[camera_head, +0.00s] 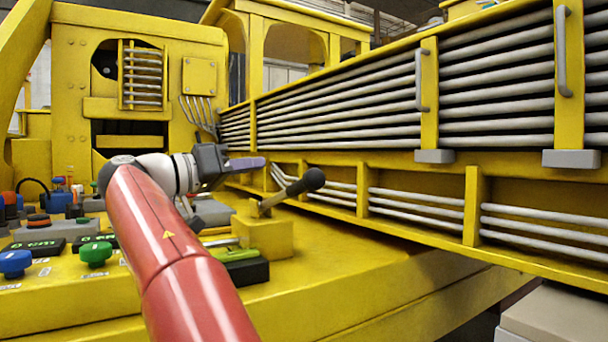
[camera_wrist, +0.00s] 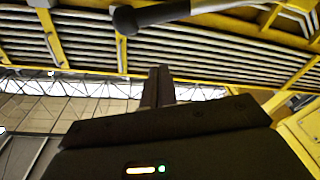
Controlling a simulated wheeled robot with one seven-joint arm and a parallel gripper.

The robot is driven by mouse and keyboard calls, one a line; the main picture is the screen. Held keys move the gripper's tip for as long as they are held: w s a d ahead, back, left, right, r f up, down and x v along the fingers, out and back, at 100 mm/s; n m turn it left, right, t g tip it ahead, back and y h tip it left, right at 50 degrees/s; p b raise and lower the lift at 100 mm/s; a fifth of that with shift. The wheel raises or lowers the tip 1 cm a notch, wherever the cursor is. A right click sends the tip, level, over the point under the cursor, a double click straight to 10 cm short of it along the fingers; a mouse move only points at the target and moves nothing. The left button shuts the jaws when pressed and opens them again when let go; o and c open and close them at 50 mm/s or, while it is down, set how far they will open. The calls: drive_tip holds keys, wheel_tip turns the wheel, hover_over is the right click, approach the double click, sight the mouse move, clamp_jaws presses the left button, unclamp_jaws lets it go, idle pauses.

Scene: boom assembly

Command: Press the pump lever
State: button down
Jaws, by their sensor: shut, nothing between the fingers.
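The pump lever (camera_head: 290,193) is a grey rod with a black knob, standing tilted to the upper right on a yellow block (camera_head: 263,234) on the yellow deck. In the wrist view the lever (camera_wrist: 150,16) lies across the top, its black knob toward the left. My gripper (camera_head: 262,162) is shut and empty. In the head view it appears to the left of and a little above the knob, with a visible gap. In the wrist view its closed fingers (camera_wrist: 158,75) point up the picture, below the lever and apart from it.
A control panel with a blue knob (camera_head: 15,263), a green knob (camera_head: 94,252) and several other buttons fills the deck at left. A yellow frame with grey pipes (camera_head: 350,110) runs behind the lever. A black box (camera_head: 246,270) lies in front of the yellow block. The deck's front right is clear.

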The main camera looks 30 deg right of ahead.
drive_tip(key=shift+a+r+m+g+h, duration=0.15)
drive_tip(key=shift+r+m+g+h, duration=0.2)
drive_tip(key=shift+m, duration=0.15)
drive_tip(key=r+p, duration=0.1)
drive_tip(key=r, duration=0.1)
hover_over(286, 193)
drive_tip(key=s, duration=0.3)
drive_tip(key=shift+s+d+f, duration=0.2)
drive_tip(key=shift+d+f, duration=0.05)
drive_tip(key=shift+d, duration=0.05)
drive_tip(key=shift+s+a+f+b, duration=0.2)
drive_tip(key=shift+f+b, duration=0.05)
drive_tip(key=shift+f, duration=0.4)
drive_tip(key=shift+s+a+f+b, duration=0.2)
drive_tip(key=shift+s+f, duration=0.05)
drive_tip(key=shift+f, duration=0.4)
drive_tip(key=shift+s+a+f+b, duration=0.2)
drive_tip(key=shift+f+b, duration=0.05)
drive_tip(key=shift+f, duration=0.4)
